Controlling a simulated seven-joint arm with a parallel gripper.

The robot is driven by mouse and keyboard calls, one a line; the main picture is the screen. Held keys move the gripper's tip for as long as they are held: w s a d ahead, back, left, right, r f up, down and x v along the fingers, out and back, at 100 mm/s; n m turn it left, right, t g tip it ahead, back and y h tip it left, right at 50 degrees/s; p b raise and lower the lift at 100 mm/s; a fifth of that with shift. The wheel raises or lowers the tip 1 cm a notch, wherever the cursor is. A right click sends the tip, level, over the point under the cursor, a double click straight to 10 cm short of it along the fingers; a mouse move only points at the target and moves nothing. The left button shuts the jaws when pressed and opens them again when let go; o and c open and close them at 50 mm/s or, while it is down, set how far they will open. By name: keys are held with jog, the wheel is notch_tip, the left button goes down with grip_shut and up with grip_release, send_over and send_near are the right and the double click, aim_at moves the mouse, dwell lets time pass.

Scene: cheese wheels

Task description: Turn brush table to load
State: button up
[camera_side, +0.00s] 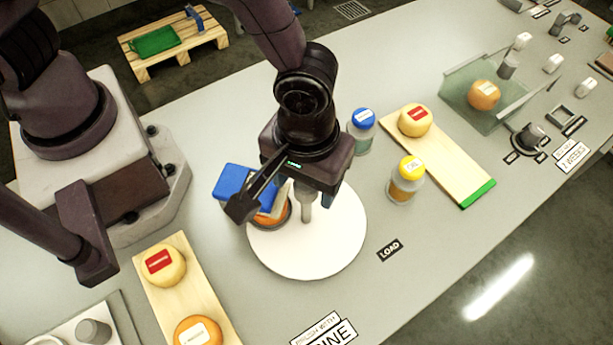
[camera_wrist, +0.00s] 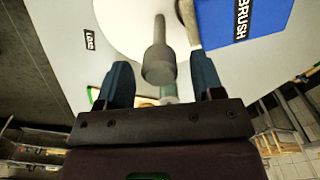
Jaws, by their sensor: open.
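The brush table is a round white turntable (camera_side: 325,255) with a grey upright peg (camera_side: 306,208) rising from it; in the wrist view the peg (camera_wrist: 158,62) shows large. A blue block (camera_side: 232,182), marked BRUSH in the wrist view (camera_wrist: 225,30), stands at the table's left edge. An orange cheese wheel (camera_side: 270,217) sits under the block, partly hidden by a dark finger. The LOAD label (camera_side: 390,250) lies right of the table. My gripper (camera_wrist: 160,82) is open over the table, with its fingers on either side of the peg; I cannot tell whether they touch it.
A wooden board (camera_side: 190,285) with cheese wheels lies at front left. Another board (camera_side: 450,165) with one cheese lies at right. A blue-capped jar (camera_side: 362,130) and a yellow-capped jar (camera_side: 405,182) stand close right of the table. A clear tray (camera_side: 460,95) holds a cheese farther back.

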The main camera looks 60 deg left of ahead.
jog(key=shift+f, duration=0.35)
grip_shut()
